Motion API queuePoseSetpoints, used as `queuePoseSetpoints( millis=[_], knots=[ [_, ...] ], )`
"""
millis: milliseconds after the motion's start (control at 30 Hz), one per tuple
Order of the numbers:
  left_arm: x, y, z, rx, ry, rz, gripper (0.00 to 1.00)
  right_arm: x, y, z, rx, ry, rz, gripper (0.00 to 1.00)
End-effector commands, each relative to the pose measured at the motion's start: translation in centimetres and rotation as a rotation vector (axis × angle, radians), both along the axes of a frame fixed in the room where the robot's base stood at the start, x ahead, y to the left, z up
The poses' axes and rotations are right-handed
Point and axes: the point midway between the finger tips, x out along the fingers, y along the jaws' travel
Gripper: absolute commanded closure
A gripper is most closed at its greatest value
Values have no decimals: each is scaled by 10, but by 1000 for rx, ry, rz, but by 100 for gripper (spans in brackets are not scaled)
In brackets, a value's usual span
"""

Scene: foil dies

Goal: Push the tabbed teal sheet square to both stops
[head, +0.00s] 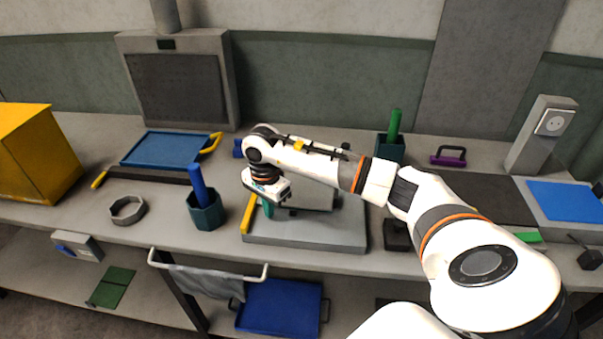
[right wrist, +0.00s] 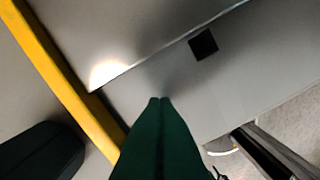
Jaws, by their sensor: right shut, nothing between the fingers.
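My right gripper (head: 267,211) is over the left part of a grey bed (head: 300,241), pointing down just right of a yellow stop bar (head: 249,213). In the right wrist view its green fingers (right wrist: 160,102) are together and empty. The yellow bar (right wrist: 62,82) runs along the left there. A smooth flat sheet (right wrist: 140,35) looks grey, not clearly teal; its corner is close to the bar, and I cannot tell if they touch. A dark square (right wrist: 203,44), possibly its tab, lies at its edge. The second stop is not clear. My left gripper is out of view.
A teal cup with a blue rod (head: 205,213) and a grey ring (head: 127,209) stand left of the bed. A blue tray (head: 165,149) lies behind them. A teal cup with a green rod (head: 391,147) stands behind my right arm, which hides part of the bed.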

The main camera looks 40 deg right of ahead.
Motion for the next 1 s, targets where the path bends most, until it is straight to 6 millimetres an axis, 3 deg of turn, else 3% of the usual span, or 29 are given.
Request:
queuePoseSetpoints(
  millis=[1000],
  knots=[
    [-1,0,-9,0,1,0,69,0,0,-10,0,0,0,100]
  ],
)
